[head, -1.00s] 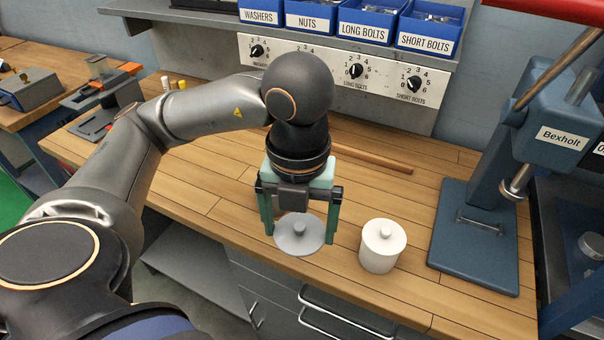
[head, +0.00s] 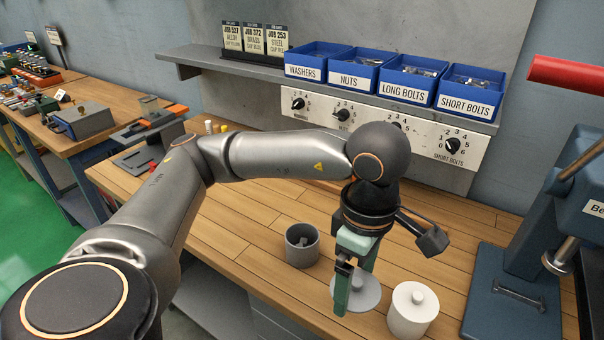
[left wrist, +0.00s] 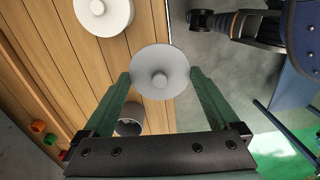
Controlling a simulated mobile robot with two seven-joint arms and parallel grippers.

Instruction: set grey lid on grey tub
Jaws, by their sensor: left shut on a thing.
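The grey lid (head: 367,291), a flat disc with a round knob, is held between the fingertips of my left gripper (head: 355,293). The left wrist view shows the lid (left wrist: 160,70) level between the green fingers (left wrist: 160,78), which meet its rim on opposite sides. The grey tub (head: 302,257) stands open and upright on the bench, left of the lid in the head view, with small grey pieces inside. In the left wrist view the tub (left wrist: 131,119) is partly hidden behind my gripper. The lid is apart from the tub. My right gripper does not show.
A white tub with a white lid (head: 413,310) stands close to the right of the held lid. A blue press (head: 512,295) is at the right. A shelf with blue bins (head: 393,80) and a knob panel are behind. Bare bench lies around the grey tub.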

